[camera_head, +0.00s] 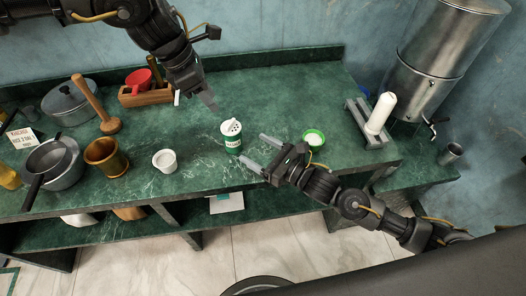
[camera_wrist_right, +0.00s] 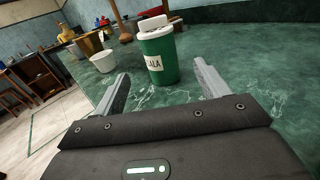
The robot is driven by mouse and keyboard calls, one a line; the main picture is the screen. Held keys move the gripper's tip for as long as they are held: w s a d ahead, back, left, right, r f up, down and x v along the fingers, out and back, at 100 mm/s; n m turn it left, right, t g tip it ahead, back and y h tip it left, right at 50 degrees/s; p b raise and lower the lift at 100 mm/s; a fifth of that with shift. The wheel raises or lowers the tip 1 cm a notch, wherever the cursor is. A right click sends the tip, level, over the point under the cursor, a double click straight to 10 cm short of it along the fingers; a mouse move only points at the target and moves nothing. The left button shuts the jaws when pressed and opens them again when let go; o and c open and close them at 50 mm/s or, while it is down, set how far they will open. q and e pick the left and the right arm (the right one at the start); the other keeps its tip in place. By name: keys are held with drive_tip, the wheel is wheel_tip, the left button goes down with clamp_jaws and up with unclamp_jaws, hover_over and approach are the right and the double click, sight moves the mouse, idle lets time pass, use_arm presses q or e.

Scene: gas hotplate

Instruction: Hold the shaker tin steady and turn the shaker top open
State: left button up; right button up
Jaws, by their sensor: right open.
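The shaker tin (camera_head: 232,144) is green with a white label and stands upright on the green marble counter. Its white shaker top (camera_head: 231,127) has dark holes and sits on the tin. In the right wrist view the tin (camera_wrist_right: 158,62) stands ahead of and between the finger lines, with the white top (camera_wrist_right: 153,25) above it. My right gripper (camera_head: 253,148) is open and empty, just right of the tin, its fingers pointing at it. My left gripper (camera_head: 194,99) appears open and empty, above and left of the tin, apart from it.
A white cup (camera_head: 165,160) and a brass mortar (camera_head: 103,158) stand left of the tin. Pans (camera_head: 58,163) and a wooden box (camera_head: 146,95) are further left. A metal urn (camera_head: 425,65) is at right.

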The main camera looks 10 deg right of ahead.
sight(240, 140)
drive_tip(key=x, duration=0.9)
drive_tip(key=shift+w+a, duration=0.15)
drive_tip(key=shift+a, duration=0.05)
drive_tip(key=shift+c, duration=0.4)
